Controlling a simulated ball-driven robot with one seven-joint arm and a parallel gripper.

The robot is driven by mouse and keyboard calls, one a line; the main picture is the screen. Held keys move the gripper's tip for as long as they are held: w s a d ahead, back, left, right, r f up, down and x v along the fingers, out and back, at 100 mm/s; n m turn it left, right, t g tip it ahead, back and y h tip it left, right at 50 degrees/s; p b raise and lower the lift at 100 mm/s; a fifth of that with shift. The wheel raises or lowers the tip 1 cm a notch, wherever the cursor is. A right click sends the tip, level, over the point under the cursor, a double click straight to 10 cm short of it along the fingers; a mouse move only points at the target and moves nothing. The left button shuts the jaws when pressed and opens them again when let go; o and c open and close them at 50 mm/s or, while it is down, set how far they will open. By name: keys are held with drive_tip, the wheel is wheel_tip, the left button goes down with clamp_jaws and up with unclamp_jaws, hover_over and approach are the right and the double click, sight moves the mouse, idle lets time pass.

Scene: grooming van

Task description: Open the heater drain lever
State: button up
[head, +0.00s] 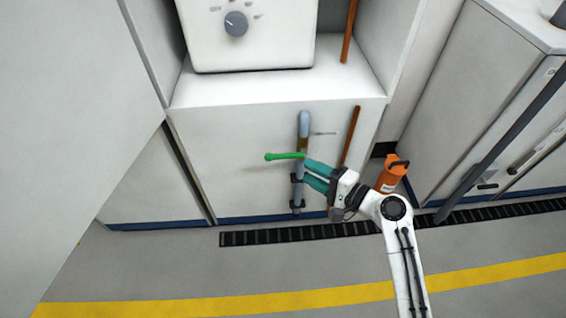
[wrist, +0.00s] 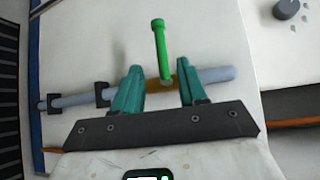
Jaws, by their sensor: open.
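The green drain lever (head: 284,156) sticks out to the left from a vertical grey pipe (head: 298,194) on the white cabinet front, across the pipe's line. In the wrist view the lever (wrist: 159,45) points up from a brass-coloured valve body (wrist: 186,80) on the pipe. My gripper (head: 305,170) has teal fingers and is open at the pipe, just right of the lever. In the wrist view my gripper's fingers (wrist: 160,86) stand apart on either side of the lever's base, with the lever between them. I cannot tell whether either finger touches it.
The white heater box (head: 250,35) with a grey dial (head: 236,23) sits above. A copper pipe (head: 350,137) runs right of the valve. An orange container (head: 391,174) stands on the floor at right, near my arm. A black floor grate (head: 300,232) lies in front; the floor beyond is clear.

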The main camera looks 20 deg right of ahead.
sight(282, 155)
drive_tip(key=b+x, duration=0.2)
drive_tip(key=x, duration=0.8)
drive_tip(key=shift+w+a, duration=0.15)
drive_tip(key=shift+w, duration=0.2)
drive_tip(key=shift+c, duration=0.4)
clamp_jaws()
